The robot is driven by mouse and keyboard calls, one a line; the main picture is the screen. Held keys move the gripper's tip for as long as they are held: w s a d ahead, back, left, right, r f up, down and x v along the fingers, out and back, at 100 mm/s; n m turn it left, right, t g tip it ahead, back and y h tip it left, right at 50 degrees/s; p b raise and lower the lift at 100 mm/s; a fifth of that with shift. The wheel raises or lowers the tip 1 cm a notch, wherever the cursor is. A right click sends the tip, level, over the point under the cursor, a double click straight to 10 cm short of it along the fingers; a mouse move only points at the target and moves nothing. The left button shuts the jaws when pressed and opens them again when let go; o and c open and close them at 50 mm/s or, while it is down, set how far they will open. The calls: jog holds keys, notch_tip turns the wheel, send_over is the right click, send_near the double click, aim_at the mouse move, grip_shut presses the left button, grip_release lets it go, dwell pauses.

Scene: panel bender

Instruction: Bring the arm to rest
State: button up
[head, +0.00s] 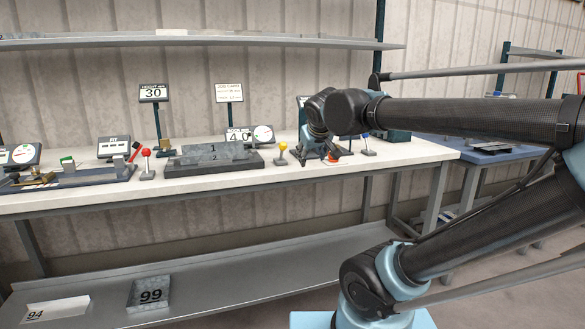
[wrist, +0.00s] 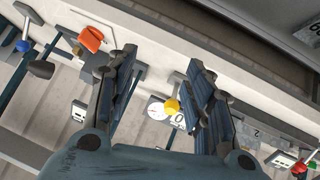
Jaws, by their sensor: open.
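My arm reaches in from the right in the head view. My gripper (head: 322,155) hangs over the right part of the white workbench (head: 215,181), close above its top. In the wrist view my gripper (wrist: 160,68) has its two fingers spread apart, with nothing held between them. An orange piece (head: 333,160) is by the fingertips in the head view. In the wrist view the orange piece (wrist: 91,40) lies outside the fingers, to their left. The head view does not show whether a finger touches it.
A yellow-knobbed lever (head: 282,147) stands just left of my gripper, and a red-knobbed lever (head: 146,153) farther left. A dark block with grey plates (head: 212,158) lies between them. An upper shelf (head: 200,40) runs along the wall.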

jog(key=s+d+f+m+g, duration=0.1)
jog(key=s+d+f+g, duration=0.1)
jog(key=s+d+f, duration=0.2)
jog(key=s+d+f+m+g, duration=0.2)
jog(key=s+d+f, duration=0.2)
jog(key=s+f, duration=0.4)
jog(key=s+d+f+m+g+h, duration=0.1)
jog(key=s+d+f+g, duration=0.2)
jog(key=f, duration=0.7)
jog(key=s+d, duration=0.2)
jog(key=s, duration=0.2)
jog(key=shift+f+m, duration=0.3)
jog(key=shift+f, duration=0.05)
jog(key=shift+w+f, duration=0.2)
jog(key=shift+w, duration=0.2)
